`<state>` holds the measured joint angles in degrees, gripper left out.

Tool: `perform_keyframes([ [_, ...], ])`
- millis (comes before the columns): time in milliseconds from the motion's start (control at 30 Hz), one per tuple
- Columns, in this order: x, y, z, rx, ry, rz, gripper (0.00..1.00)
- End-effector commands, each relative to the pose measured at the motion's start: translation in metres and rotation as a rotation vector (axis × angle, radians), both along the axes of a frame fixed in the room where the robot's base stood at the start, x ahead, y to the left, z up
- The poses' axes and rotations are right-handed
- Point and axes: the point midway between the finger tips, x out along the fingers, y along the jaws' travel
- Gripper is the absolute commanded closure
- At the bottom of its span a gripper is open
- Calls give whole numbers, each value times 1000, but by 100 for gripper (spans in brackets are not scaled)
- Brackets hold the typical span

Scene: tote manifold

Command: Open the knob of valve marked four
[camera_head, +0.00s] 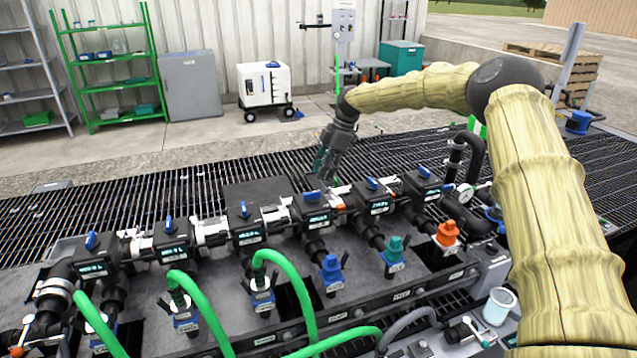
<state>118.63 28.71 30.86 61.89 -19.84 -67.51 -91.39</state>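A black manifold (400,298) carries a row of several black valves, each with a small blue knob and a label. The labels are too small to read, so I cannot tell which is marked four. One valve (316,218) right of the row's middle has its blue knob (312,196) just below my gripper (322,172). My gripper points down behind and slightly above this knob; I cannot tell if they touch. The finger gap is not clear. Other blue knobs are on the left (90,240) and on the right (371,183).
Green hoses (285,272) rise from the front left ports. Blue, teal and orange caps (447,232) top the front right ports. A gauge (466,194) and black pipe stand at right. A cup (499,306) stands at front right. Open grating (120,205) lies behind.

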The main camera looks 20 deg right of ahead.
Motion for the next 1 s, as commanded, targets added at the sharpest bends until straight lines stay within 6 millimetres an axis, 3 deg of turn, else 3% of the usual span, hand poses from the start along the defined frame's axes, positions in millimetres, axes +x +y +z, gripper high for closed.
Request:
perform_keyframes([
  [100, 1, -8, 19, 0, -2, -1, 65],
  [300, 1, -15, 37, 1, -1, 1, 65],
  [867, 1, -17, 42, 1, 0, 1, 65],
  [1000, 1, -17, 51, 1, -1, 1, 65],
])
